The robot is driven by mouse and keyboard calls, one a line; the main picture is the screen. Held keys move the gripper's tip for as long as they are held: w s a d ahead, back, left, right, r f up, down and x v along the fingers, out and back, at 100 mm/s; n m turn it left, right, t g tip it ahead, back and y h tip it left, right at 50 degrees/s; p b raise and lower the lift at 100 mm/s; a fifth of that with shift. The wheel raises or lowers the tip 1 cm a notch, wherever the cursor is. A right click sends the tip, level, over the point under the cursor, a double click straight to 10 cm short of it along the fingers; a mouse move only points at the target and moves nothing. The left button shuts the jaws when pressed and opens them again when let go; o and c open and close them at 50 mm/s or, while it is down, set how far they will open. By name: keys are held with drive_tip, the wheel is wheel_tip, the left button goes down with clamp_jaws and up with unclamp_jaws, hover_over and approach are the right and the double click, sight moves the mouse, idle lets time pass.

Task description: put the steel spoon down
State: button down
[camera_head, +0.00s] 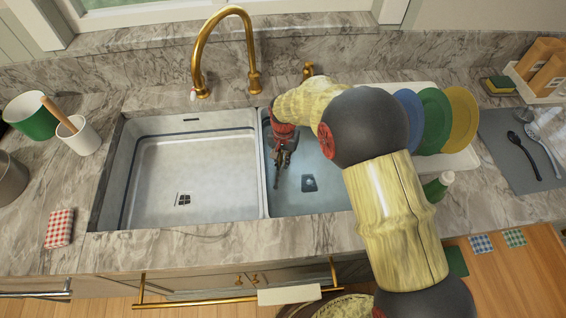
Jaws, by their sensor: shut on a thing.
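My gripper (281,160) reaches down into the right sink basin (320,196), which looks bluish inside. Its dark fingers are shut, near the basin's left wall. The steel spoon between them is too small and dark to make out clearly, and I cannot tell whether it touches the basin floor. My arm hides the right part of this basin.
The left basin (190,170) is empty. A brass tap (253,60) stands behind. A rack holds blue, green (434,115) and yellow plates. A grey mat (505,170) at right bears a black spoon (516,139) and other cutlery. Cups stand at left.

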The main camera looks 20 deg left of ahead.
drive_tip(key=c, duration=2)
unclamp_jaws()
drive_tip(key=shift+o, duration=0.2)
wheel_tip(320, 180, up, 12)
drive_tip(key=p, duration=0.3)
drive_tip(key=shift+w+r, duration=0.1)
